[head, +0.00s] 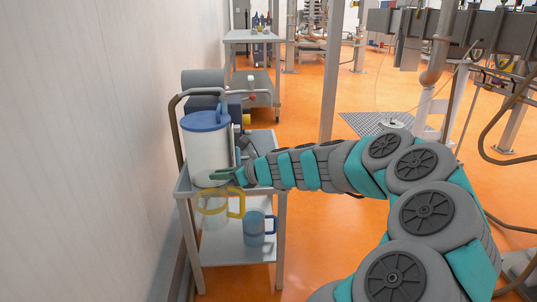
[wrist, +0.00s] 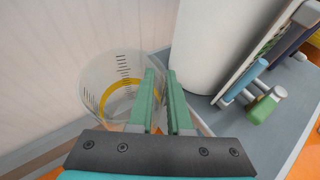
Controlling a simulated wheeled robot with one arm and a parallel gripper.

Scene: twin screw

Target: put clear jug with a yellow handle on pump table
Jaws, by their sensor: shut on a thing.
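The clear jug with a yellow handle (head: 212,214) shows in the head view at the near end of a grey cart, just below my gripper (head: 222,175). In the wrist view the jug (wrist: 110,80) is seen from above, with dark measuring marks and a yellow band. My gripper (wrist: 161,100) has its green fingers close together and is shut on the jug's wall, one finger over the jug and one on its right side. The exact contact is partly hidden by the fingers. No table is marked as the pump table; a grey table (head: 252,37) stands at the back.
The grey cart (head: 262,142) carries a large white container with a blue lid (head: 208,150), close to my gripper. A blue-handled jug (head: 255,228) stands on its lower shelf. A white wall (head: 100,120) borders the left. Orange floor (head: 310,105) lies open beyond the cart.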

